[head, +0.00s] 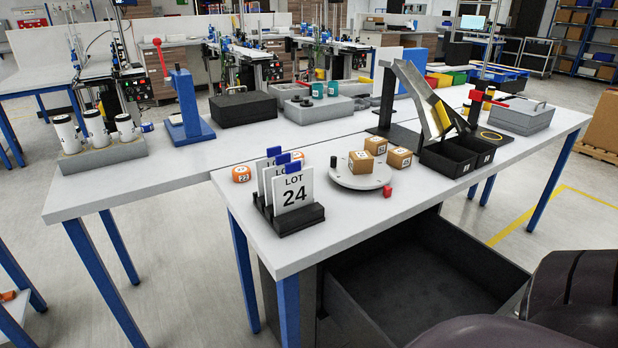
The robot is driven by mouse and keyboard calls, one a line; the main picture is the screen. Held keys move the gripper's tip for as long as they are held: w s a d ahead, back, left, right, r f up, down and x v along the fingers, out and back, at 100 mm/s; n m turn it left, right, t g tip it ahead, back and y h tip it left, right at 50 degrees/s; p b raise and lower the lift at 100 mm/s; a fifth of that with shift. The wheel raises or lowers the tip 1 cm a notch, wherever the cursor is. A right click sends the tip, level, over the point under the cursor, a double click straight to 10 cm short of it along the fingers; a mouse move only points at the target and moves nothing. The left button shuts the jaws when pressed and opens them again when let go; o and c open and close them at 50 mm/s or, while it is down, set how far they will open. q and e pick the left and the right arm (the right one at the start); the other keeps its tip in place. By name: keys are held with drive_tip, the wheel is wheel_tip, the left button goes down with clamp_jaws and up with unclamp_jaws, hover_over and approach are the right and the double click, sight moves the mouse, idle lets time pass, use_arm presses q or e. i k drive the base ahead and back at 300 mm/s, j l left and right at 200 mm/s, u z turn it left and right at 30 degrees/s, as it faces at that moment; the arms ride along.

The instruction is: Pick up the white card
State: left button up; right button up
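A white card (293,191) marked "LOT 24" stands nearly upright in a black slotted holder (297,222) near the front left of the near table. Other white cards (268,182) stand behind it in the same holder, mostly hidden by it. Blue tabs (293,168) stick up at the tops of the cards. Neither of my grippers is in view, and nothing is seen touching the cards.
An orange block (241,174) sits left of the holder. Farther right are black bins (455,156). The table front is clear.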

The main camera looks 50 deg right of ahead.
sight(292, 191)
drive_tip(key=i+j+z, duration=0.1)
drive_tip(key=z, duration=0.25)
drive_tip(key=i+j+z, duration=0.2)
drive_tip(key=z, duration=0.15)
drive_tip(key=i+j+z, duration=0.15)
drive_tip(key=z, duration=0.2)
